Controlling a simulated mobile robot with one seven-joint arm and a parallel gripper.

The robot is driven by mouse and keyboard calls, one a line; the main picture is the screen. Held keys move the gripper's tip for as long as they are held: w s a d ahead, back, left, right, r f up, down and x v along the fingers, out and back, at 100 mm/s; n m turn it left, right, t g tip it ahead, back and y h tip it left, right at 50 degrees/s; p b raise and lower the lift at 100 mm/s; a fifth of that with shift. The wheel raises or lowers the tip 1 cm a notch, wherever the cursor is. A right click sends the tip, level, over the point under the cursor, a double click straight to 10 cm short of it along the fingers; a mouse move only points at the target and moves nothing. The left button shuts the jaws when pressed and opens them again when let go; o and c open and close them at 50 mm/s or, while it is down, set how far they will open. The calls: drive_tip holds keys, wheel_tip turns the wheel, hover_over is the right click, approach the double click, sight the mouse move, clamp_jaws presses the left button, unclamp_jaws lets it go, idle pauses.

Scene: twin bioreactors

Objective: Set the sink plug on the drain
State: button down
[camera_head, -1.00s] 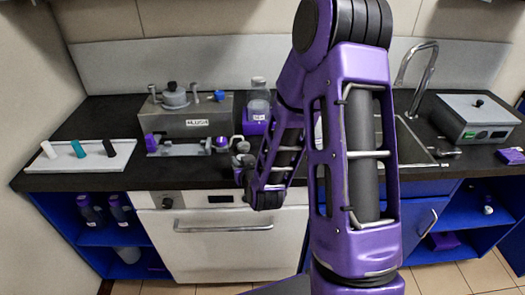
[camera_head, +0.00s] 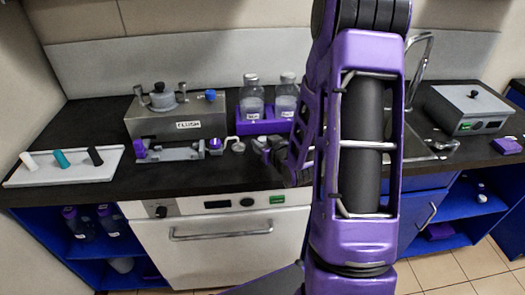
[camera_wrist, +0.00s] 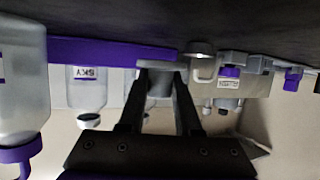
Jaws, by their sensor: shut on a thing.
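My gripper (camera_wrist: 160,90) is shut on a small grey piece with a flat disc-like end (camera_wrist: 162,66), which looks like the sink plug. In the head view my gripper (camera_head: 272,150) is low over the counter's front part, left of my arm's large purple link. The grey piece shows only as a small blurred shape there. The sink (camera_head: 428,150) is at the right, mostly hidden behind my arm; only its right edge and the tap (camera_head: 420,70) show. The drain is not visible in either view.
A purple rack (camera_head: 262,128) with two clear bottles stands behind my gripper. A small metal cup (camera_head: 238,145) and a grey fixture (camera_head: 170,153) are to its left, before a steel box (camera_head: 180,122). A white tray (camera_head: 70,174) is far left; a grey box (camera_head: 470,108) is far right.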

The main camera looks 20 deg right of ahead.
drive_tip(key=shift+f, duration=1.4)
drive_tip(key=shift+f+b, duration=0.2)
drive_tip(key=shift+b, duration=0.15)
drive_tip(key=c, duration=0.6)
unclamp_jaws()
